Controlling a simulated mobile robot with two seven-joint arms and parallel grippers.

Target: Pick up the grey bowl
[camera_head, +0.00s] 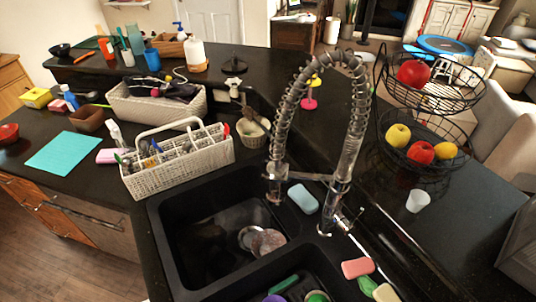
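A round grey-pink dish (268,242) lies low in the black sink basin (180,258), towards its right side. It may be the grey bowl, but its shape is not clear. A smaller pale round thing (246,236) lies at its left and seems to touch it. A dark bowl (60,50) stands on the far left counter and a red bowl (8,133) at the left edge. Neither of my grippers shows in the head view.
A tall spring faucet (350,150) rises beside the sink. A white basket caddy (178,165) stands at its back left rim. A wire fruit stand (432,130) is on the right. Sponges (357,268) lie by the front right. The right counter is mostly clear.

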